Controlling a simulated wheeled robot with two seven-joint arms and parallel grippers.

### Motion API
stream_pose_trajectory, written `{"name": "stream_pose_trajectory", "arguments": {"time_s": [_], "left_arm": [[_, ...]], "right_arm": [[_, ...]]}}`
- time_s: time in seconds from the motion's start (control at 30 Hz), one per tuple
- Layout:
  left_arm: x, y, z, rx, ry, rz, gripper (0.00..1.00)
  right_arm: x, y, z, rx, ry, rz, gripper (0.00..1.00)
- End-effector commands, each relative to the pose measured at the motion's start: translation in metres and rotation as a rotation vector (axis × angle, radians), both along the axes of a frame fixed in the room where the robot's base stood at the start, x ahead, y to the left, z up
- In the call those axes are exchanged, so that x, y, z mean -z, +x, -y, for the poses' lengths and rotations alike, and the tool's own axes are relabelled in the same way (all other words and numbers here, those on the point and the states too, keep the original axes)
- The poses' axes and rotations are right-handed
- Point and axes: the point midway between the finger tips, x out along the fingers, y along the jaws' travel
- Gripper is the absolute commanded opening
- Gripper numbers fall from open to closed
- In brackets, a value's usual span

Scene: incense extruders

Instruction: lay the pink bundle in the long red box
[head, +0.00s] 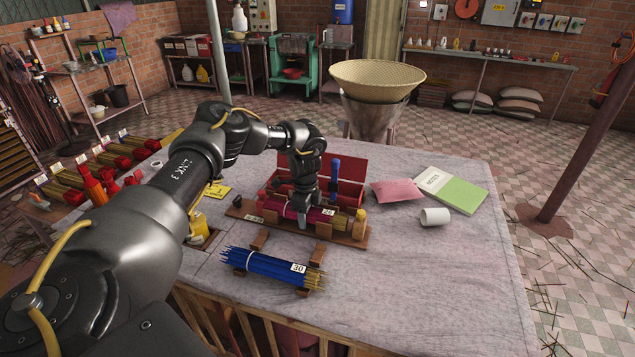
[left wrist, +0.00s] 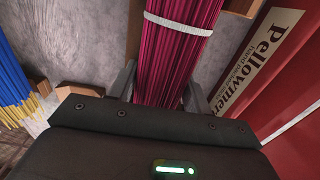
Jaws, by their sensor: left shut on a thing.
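The pink bundle (head: 317,216) is a sheaf of thin sticks with a white tie and a tag, lying level across the front of the box. My left gripper (head: 303,221) points down and is shut on it. The left wrist view shows the bundle (left wrist: 178,60) between the two fingers. The long red box (head: 346,193) stands just behind the bundle with its lid raised at the back. My gripper hides part of the box's inside. I cannot tell how high the bundle is above its wooden rest. My right gripper is out of view.
A blue bundle (head: 262,264) lies on wooden rests in front. A blue bottle (head: 334,174) and a yellow-brown jar (head: 359,225) stand close to the box. A pink pouch (head: 397,191), a notebook (head: 452,191) and a white cup (head: 434,216) lie to the right. The table's front right is clear.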

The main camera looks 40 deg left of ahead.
Motion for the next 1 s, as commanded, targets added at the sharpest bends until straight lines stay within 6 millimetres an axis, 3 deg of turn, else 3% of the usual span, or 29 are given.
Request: {"name": "stream_pose_trajectory", "arguments": {"time_s": [0.37,1.0], "left_arm": [[-0.004,0.000,0.000,0.000,-0.001,0.001,0.31],[-0.045,0.000,0.000,-0.001,0.001,0.000,0.31]], "right_arm": [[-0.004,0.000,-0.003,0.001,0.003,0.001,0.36],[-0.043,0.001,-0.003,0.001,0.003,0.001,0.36]]}}
